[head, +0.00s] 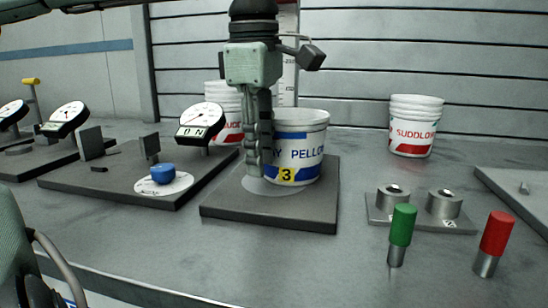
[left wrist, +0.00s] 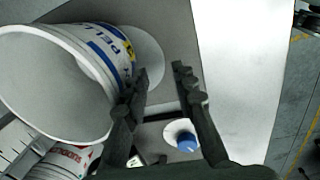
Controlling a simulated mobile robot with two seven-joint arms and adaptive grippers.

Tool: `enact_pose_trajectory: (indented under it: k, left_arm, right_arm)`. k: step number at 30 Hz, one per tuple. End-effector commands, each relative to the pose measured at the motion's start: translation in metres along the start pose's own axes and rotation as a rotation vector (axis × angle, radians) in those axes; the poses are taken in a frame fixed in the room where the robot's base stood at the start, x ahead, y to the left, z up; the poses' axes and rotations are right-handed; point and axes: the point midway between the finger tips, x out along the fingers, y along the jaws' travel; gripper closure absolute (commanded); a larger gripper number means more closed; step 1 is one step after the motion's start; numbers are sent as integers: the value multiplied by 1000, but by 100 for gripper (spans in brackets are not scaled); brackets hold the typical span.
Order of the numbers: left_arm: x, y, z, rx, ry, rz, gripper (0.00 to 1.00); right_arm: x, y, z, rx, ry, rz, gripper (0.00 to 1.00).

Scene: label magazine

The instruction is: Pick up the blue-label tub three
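The blue-label tub three (head: 308,140) is white and open-topped, with blue bands and a yellow "3" tag. It stands upright on a pale disc on a dark square plate (head: 270,215). My left gripper (head: 257,165) points down close against the tub's left side in the head view, hiding part of its wall. In the left wrist view the tub (left wrist: 45,85) lies left of my left gripper (left wrist: 160,72). The fingers are apart with nothing between them. One finger overlaps the tub's edge; I cannot tell whether it touches. My right gripper is not in view.
Red-label tubs stand behind left (head: 225,105) and at the back right (head: 415,125). A dial gauge (head: 201,120) and a blue knob (head: 163,173) are left of the plate. Metal cylinders (head: 444,204), a green handle (head: 402,225) and a red handle (head: 495,235) are right. The bench front is clear.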

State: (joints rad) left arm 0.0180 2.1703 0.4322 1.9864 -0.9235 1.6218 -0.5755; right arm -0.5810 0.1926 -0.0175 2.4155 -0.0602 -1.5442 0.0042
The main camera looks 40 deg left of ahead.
Motion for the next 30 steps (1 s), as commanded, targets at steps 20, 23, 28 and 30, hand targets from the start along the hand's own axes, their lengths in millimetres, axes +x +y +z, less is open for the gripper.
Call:
enact_pose_trajectory:
  k: [20, 23, 28, 30]
  left_arm:
    - [8, 0, 0, 0, 0, 1, 100]
    - [8, 0, 0, 0, 0, 0, 98]
    - [8, 0, 0, -1, 0, 1, 77]
    - [8, 0, 0, -1, 0, 1, 73]
  right_arm:
    - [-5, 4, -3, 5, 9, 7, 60]
    - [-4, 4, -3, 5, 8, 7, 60]
    - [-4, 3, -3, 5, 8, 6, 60]
    - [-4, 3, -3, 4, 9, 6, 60]
